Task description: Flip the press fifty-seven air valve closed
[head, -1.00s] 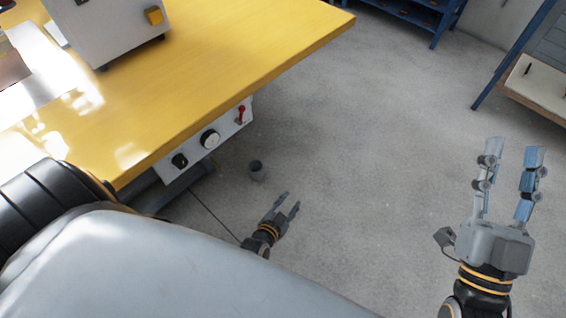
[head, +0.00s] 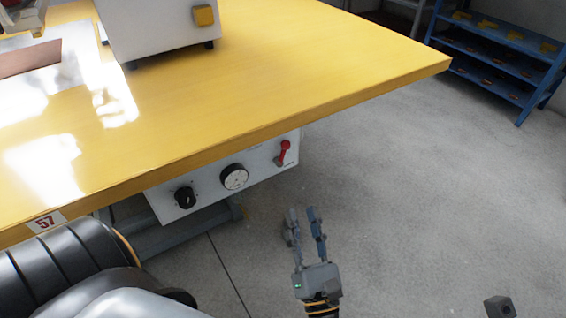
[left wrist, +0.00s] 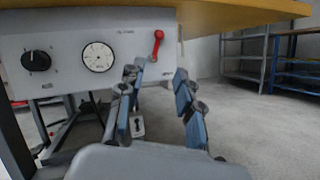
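The air valve is a red lever (head: 284,151) at the right end of the white panel (head: 210,187) under the yellow bench. It stands nearly upright, slightly tilted; it also shows in the left wrist view (left wrist: 157,44). A red "57" label (head: 46,222) is on the bench edge. My left gripper (head: 303,212) is open and empty, below and slightly right of the lever, apart from it. In the left wrist view its two fingers (left wrist: 157,76) are spread, with the lever above and between their tips. My right gripper's fingers are out of view.
The yellow bench top (head: 300,75) overhangs the panel. The panel also carries a black knob (head: 185,197) and a round gauge (head: 234,177). A white machine (head: 160,30) stands on the bench. A blue shelf (head: 495,60) is at the back right.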

